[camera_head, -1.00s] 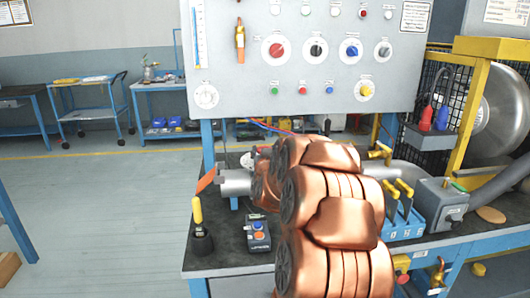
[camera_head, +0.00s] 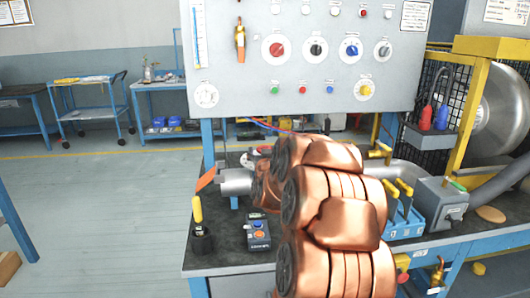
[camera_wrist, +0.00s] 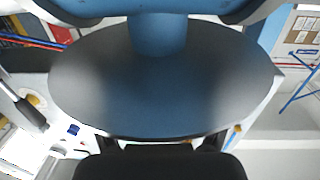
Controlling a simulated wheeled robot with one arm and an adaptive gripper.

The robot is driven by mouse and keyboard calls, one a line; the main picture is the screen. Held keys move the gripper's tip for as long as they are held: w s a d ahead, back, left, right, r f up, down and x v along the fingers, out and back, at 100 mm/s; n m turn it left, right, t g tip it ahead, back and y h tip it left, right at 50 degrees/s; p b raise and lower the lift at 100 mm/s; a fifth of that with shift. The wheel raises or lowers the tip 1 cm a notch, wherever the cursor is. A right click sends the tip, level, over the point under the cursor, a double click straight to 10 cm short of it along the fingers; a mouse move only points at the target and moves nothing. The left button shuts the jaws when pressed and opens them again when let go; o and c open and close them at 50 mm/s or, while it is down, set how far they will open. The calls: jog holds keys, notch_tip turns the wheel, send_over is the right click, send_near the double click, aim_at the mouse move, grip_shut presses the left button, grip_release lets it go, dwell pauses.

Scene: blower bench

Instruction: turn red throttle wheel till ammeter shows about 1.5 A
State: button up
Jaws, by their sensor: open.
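In the head view a small patch of red (camera_head: 264,149) shows at the bench behind my copper-coloured arm; I cannot tell whether it is the throttle wheel. A red round knob (camera_head: 276,49) sits on the upright grey panel. I cannot pick out the ammeter; a small white dial (camera_head: 206,94) is at the panel's lower left, its reading too small to make out. My gripper (camera_wrist: 160,141) shows at the bottom of the wrist view, its dark fingers apart and nothing seen between them. In the head view it is hidden by my arm.
A large dark disc on a blue post (camera_wrist: 160,95) fills the wrist view; I cannot tell what it is. On the bench stand a yellow-handled tool (camera_head: 198,222), a button box (camera_head: 258,232) and yellow-handled switches (camera_head: 402,212). A caged blower (camera_head: 497,100) is at right.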

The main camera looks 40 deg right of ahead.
jog(key=shift+v, duration=3.5)
